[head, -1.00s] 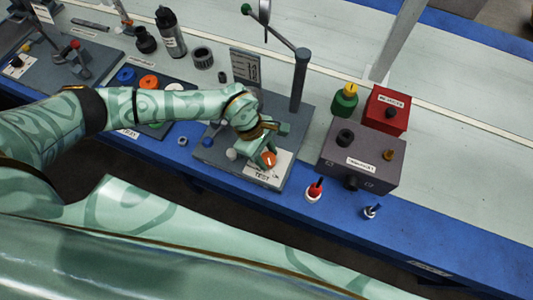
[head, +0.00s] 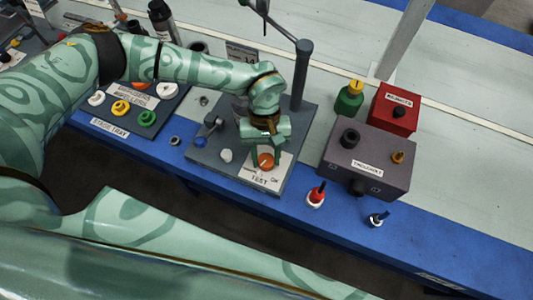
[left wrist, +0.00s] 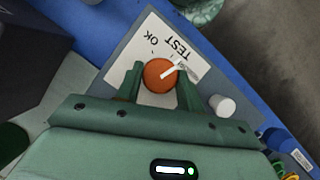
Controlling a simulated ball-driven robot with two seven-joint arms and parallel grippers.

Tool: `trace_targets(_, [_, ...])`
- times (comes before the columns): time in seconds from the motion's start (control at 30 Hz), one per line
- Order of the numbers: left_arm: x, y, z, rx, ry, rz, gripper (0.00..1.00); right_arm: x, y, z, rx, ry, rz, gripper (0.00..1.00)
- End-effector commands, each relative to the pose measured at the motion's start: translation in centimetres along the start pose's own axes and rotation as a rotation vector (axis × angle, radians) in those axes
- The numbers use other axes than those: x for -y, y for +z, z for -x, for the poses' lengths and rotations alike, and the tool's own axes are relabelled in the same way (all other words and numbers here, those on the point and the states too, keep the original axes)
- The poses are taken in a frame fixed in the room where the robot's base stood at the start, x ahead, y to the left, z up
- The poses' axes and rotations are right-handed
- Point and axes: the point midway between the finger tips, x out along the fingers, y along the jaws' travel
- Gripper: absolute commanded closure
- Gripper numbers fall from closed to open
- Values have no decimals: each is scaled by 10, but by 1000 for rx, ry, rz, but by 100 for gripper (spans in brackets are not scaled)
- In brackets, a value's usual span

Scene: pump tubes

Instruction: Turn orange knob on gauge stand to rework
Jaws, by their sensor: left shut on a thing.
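The orange knob (head: 266,160) sits on a white label plate (head: 262,178) at the front of the grey gauge stand (head: 216,165). In the left wrist view the knob (left wrist: 160,75) lies between the two green fingers of my left gripper (left wrist: 158,88), which is shut on it. The knob's white pointer mark points up and right, on the side of the word TEST. OK is printed at the upper left there. In the head view my left gripper (head: 266,145) reaches down over the knob. A third word on the plate is too small to read. My right gripper is not in view.
A white button (head: 226,156) and a blue-tipped lever (head: 203,138) are left of the knob. The stand's post (head: 301,75) rises behind. A dark box (head: 365,160) and a red-topped plug (head: 316,193) are to the right. The stage tray (head: 133,122) is on the left.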

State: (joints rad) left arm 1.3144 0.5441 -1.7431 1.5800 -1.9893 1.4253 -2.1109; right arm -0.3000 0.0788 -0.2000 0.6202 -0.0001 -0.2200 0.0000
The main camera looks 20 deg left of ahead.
Motion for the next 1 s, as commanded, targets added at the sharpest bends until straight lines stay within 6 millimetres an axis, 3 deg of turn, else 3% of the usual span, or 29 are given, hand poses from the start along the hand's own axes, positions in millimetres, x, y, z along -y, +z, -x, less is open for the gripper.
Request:
trace_targets(0.5, [-3, -1, -1, -2, -173, -418, 85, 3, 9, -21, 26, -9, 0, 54])
trace_targets(1.0, [-4, 1, 0, -2, -250, -602, 85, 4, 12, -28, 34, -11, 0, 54])
